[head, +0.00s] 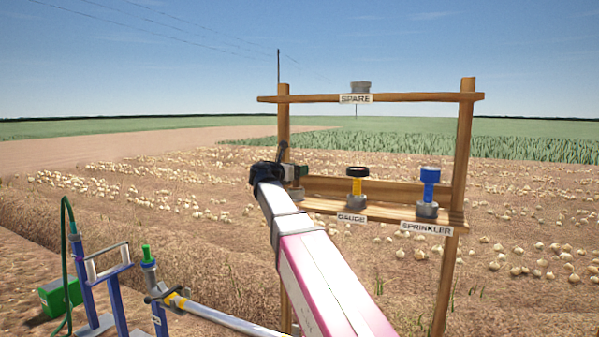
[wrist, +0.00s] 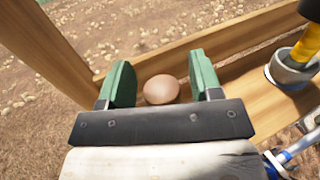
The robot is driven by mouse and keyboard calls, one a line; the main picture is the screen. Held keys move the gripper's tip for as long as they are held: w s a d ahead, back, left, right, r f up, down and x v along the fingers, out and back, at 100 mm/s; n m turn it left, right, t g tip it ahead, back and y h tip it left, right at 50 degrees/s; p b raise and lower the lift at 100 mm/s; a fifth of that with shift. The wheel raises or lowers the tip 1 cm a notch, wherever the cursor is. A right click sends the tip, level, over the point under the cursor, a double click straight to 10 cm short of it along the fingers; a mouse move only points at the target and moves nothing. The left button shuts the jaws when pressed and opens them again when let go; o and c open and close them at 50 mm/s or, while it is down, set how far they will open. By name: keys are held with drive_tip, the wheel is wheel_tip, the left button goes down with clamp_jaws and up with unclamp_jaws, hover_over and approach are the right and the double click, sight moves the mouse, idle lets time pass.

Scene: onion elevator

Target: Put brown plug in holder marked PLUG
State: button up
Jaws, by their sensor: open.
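My gripper (head: 283,165) is at the left end of the rack's lower shelf, next to the left post. In the wrist view its two green fingers (wrist: 160,85) are apart. A rounded brown top, seemingly the brown plug (wrist: 161,90), shows between them; its lower part is hidden by my gripper. A grey holder (head: 297,193) is partly visible beside my gripper in the head view. My arm covers the shelf front there, and no PLUG label shows. I cannot tell whether the plug sits in that holder.
The GAUGE holder (head: 356,203) bears a yellow piece with a black top. The SPRINKLER holder (head: 427,210) bears a blue piece. The SPARE holder (head: 361,87) on the top bar looks empty. Pipes with a green valve (head: 147,252) stand at lower left.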

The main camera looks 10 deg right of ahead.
drive_tip(key=v, duration=1.1)
drive_tip(key=shift+s, duration=0.1)
